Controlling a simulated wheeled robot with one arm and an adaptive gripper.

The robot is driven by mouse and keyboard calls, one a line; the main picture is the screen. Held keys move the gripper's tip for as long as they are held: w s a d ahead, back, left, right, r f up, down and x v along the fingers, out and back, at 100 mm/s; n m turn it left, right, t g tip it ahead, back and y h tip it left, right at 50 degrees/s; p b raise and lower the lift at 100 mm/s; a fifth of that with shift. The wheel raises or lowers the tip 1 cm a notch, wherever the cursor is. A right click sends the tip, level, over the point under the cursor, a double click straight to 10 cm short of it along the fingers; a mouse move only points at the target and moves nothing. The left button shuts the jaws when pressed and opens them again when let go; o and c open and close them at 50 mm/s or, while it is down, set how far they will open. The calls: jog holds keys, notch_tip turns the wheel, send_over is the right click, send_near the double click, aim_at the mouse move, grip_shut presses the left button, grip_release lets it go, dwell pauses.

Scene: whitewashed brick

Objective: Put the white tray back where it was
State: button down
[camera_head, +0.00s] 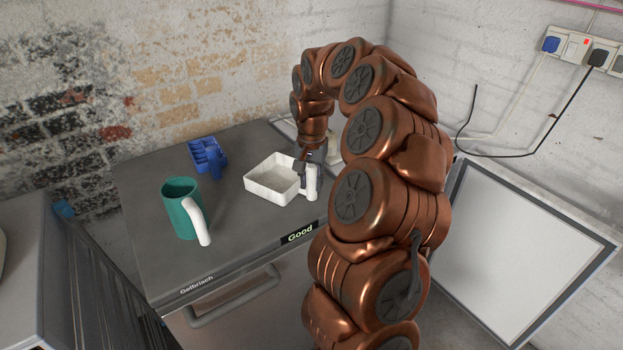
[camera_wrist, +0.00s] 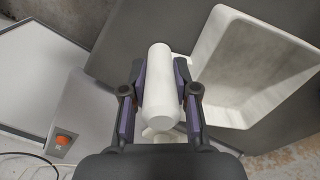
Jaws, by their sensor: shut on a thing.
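A white tray (camera_head: 259,189) with a thick white handle is on or just above the dark grey counter top, in the head view; I cannot tell whether it touches. My gripper (camera_head: 309,176) is at the tray's right side, at its handle. In the wrist view the rounded white handle (camera_wrist: 158,95) lies between the two fingers of my gripper (camera_wrist: 160,92), which are shut on it. The tray's hollow inside (camera_wrist: 257,62) shows to the right of the handle and looks empty.
A teal mug (camera_head: 181,212) with a white handle stands on the counter (camera_head: 235,240), left of the tray. A blue compartment holder (camera_head: 206,155) stands behind them. Brick walls close off the back. A white framed panel (camera_head: 525,255) is at the right.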

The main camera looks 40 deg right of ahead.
jog(key=shift+f, duration=0.1)
jog(key=c, duration=0.9)
grip_release()
jog(key=shift+r, duration=0.2)
notch_tip(320, 180, up, 11)
jog(key=shift+w+r+b, duration=0.1)
jog(key=shift+b, duration=0.8)
jog(key=shift+r, duration=0.35)
